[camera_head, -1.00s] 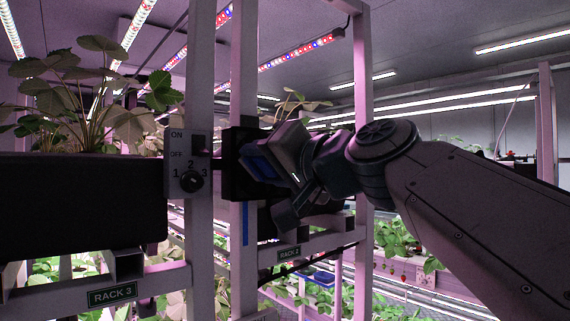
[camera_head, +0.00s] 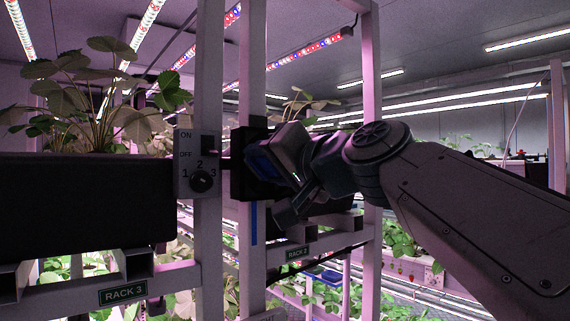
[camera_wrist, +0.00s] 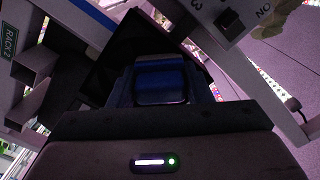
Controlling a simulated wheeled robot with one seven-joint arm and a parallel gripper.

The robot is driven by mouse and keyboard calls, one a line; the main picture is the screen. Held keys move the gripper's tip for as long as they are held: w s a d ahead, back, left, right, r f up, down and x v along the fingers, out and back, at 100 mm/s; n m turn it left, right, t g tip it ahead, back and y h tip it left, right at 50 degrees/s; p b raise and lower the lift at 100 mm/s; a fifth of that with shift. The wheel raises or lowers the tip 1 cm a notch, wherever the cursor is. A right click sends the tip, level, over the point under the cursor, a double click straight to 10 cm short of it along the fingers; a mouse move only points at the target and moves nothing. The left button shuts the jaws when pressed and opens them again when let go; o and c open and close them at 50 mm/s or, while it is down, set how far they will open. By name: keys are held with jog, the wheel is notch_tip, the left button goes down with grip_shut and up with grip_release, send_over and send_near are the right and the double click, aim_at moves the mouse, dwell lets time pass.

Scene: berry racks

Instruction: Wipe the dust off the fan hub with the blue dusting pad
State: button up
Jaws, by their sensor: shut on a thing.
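The blue dusting pad (camera_head: 262,160) is held by my gripper (camera_head: 277,160), which is shut on it. In the wrist view the pad (camera_wrist: 160,82) is in the middle, just beyond the dark gripper body. A dark square unit (camera_head: 243,188) is on the rack post, directly in front of the pad; it also shows as a dark panel behind the pad in the wrist view (camera_wrist: 112,70). The fan hub cannot be made out there, and dust cannot be seen. I cannot tell whether the pad touches the unit.
A switch plate (camera_head: 197,163) with an ON/OFF switch and a knob is on the post left of the pad. A dark planter (camera_head: 80,205) with strawberry plants sits further left, above the RACK 3 label (camera_head: 123,293). Upright posts (camera_head: 370,100) stand close around my gripper.

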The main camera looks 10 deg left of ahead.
jog(key=shift+w+d+f+b, duration=0.1)
jog(key=shift+w+d+b, duration=0.35)
jog(key=shift+w+d, duration=0.25)
jog(key=w+d, duration=0.1)
jog(key=w+d+b, duration=0.1)
jog(key=w, duration=0.1)
jog(key=shift+w+d, duration=0.15)
jog(key=shift+d, duration=0.15)
jog(key=shift+s+a, duration=2.1)
jog(key=shift+s, duration=0.3)
jog(key=shift+b, duration=0.3)
jog(key=shift+w, duration=0.1)
jog(key=w+d+b, duration=0.1)
jog(key=w+d, duration=0.3)
jog(key=shift+w+b, duration=0.3)
